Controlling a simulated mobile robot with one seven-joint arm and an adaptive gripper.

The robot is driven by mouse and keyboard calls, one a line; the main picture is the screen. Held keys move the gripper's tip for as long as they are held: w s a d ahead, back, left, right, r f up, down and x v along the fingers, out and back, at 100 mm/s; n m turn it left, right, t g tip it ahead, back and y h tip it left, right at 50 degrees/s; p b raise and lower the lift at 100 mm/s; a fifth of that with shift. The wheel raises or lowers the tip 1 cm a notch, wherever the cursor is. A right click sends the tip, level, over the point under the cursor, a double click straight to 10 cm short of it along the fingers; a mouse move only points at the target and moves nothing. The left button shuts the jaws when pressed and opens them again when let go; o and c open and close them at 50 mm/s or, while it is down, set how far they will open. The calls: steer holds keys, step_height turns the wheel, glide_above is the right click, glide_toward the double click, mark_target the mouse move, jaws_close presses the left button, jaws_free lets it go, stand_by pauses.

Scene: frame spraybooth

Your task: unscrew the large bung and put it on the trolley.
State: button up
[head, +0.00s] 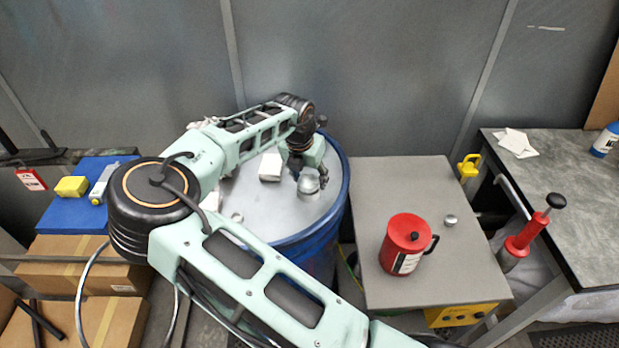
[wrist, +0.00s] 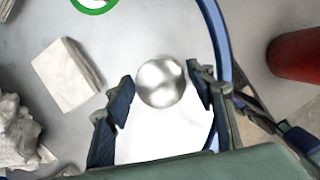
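A shiny silver round-topped piece, which looks like the large bung (head: 309,184), is at the right side of the lid of the blue drum (head: 343,190). In the wrist view the bung (wrist: 161,82) shows between the fingertips. My gripper (head: 308,174) is above the drum lid at the bung. In the wrist view my gripper (wrist: 160,88) has its fingers apart on either side of the bung, with a narrow gap showing at each side. The bung's lower part and thread are hidden. A grey-topped table, which looks like the trolley (head: 385,178), stands right of the drum.
A red can (head: 408,244) and a small silver piece (head: 450,220) stand on the trolley; its back left is clear. A white block (head: 270,167) and a small silver cap (head: 237,217) are on the drum lid. A workbench (head: 565,185) stands at far right.

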mark_target(310, 176)
steer(key=c, duration=0.6)
steer(key=shift+f+n+y+b, duration=0.15)
steer(key=shift+n+y+b, duration=0.15)
steer(key=shift+n+b, duration=0.5)
steer(key=shift+r+p, duration=0.8)
steer(key=shift+r, duration=1.45)
